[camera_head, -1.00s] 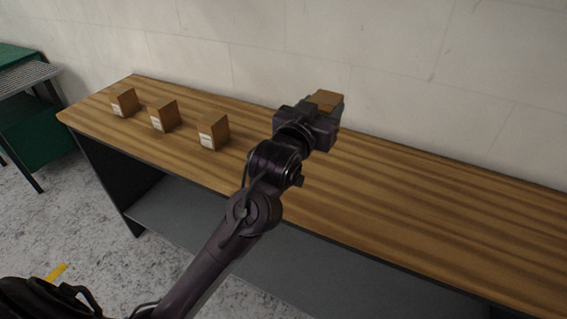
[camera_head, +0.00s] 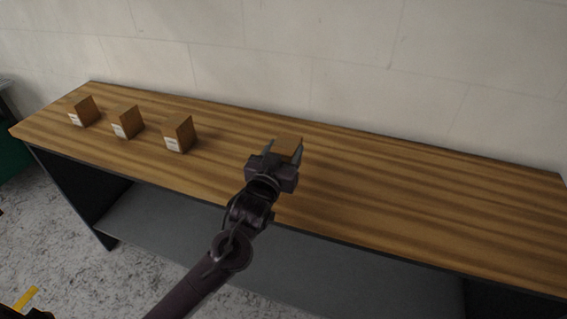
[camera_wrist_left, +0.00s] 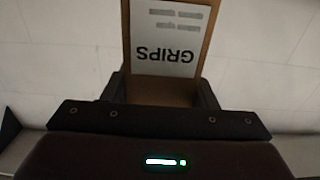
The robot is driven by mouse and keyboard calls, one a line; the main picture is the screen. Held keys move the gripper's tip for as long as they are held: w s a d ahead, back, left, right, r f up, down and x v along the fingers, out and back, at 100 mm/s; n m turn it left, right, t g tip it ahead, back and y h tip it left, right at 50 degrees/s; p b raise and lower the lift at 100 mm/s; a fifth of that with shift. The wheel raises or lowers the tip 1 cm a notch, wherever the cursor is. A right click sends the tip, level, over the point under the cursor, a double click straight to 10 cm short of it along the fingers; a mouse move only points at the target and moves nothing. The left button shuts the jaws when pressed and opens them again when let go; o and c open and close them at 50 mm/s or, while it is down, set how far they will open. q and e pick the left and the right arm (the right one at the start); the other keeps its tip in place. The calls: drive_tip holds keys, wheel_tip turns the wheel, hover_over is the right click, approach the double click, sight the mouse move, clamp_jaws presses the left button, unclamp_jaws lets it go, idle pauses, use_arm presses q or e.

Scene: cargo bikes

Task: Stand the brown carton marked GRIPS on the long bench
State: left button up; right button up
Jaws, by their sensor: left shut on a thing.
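The brown carton marked GRIPS (camera_head: 287,146) is between the fingers of my left gripper (camera_head: 282,153), which is shut on it. In the left wrist view the carton's white label (camera_wrist_left: 166,38) reads GRIPS, upside down in the picture, and the fingers lie on both sides of the carton. In the head view the carton is over the long bench (camera_head: 400,200), near its middle. I cannot tell whether its underside touches the wooden top. My right gripper is not in view.
Three similar brown cartons with white labels stand in a row on the left part of the bench: one far left (camera_head: 83,111), one in the middle (camera_head: 127,122), one nearest my gripper (camera_head: 179,134). The bench top to the right is clear. A pale wall (camera_head: 350,60) runs behind.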

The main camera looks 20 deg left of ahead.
use_arm(q)
wheel_tip(320, 180, down, 4)
drive_tip(key=shift+r, duration=0.15)
drive_tip(key=shift+f, duration=0.25)
drive_tip(key=shift+f, duration=0.1)
drive_tip(key=o, duration=1.1)
